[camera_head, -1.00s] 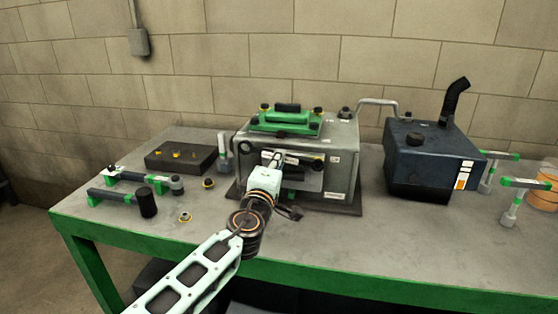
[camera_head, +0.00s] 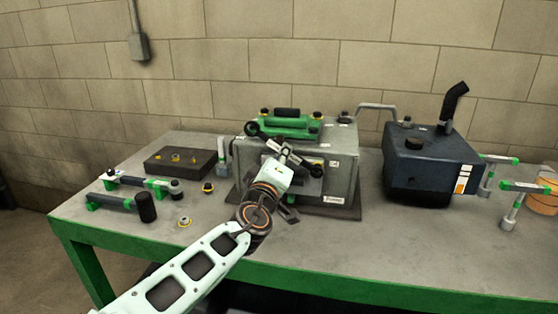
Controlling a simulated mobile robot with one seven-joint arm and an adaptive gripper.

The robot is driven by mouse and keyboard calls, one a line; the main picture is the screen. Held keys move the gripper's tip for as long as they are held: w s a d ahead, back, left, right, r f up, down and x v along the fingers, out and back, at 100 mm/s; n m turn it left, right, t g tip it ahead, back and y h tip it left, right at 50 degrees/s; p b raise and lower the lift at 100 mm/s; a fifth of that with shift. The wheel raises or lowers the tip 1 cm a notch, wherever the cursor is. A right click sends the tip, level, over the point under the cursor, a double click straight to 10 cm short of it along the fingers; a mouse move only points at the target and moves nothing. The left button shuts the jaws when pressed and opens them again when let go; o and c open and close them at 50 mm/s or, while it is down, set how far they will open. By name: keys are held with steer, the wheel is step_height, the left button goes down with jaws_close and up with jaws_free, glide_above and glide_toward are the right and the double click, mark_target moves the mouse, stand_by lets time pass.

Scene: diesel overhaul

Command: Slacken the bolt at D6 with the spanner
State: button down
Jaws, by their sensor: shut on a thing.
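My gripper (camera_head: 285,153) is shut on a dark spanner (camera_head: 267,138), in front of the upper front face of the grey engine block (camera_head: 342,172). The spanner slants from upper left to lower right. Its upper left end lies in front of the left end of the green cover (camera_head: 290,130) on the block. I cannot tell whether that end touches a bolt. Dark bolt heads show on the cover, one at its right end (camera_head: 317,116). The labels are too small to read, so I cannot tell which bolt is D6. My gripper and wrist hide part of the block's front.
A dark tray (camera_head: 180,158) with small yellow-ringed parts and green-handled tools (camera_head: 110,200) stand at the left of the bench (camera_head: 330,248). A dark blue tank (camera_head: 425,165) with a black pipe stands right of the block. An orange container (camera_head: 541,200) is at the far right.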

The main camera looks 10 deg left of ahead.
steer(key=shift+d+r+m, duration=0.1)
steer(key=shift+r+m, duration=0.2)
steer(key=shift+d+r+m, duration=0.75)
steer(key=shift+r+m, duration=0.1)
steer(key=shift+m, duration=0.45)
steer(key=d+m, duration=0.1)
steer(key=r+m, duration=0.1)
steer(key=shift+d+r+m, duration=0.2)
steer(key=shift+d+m, duration=0.1)
steer(key=shift+d, duration=0.1)
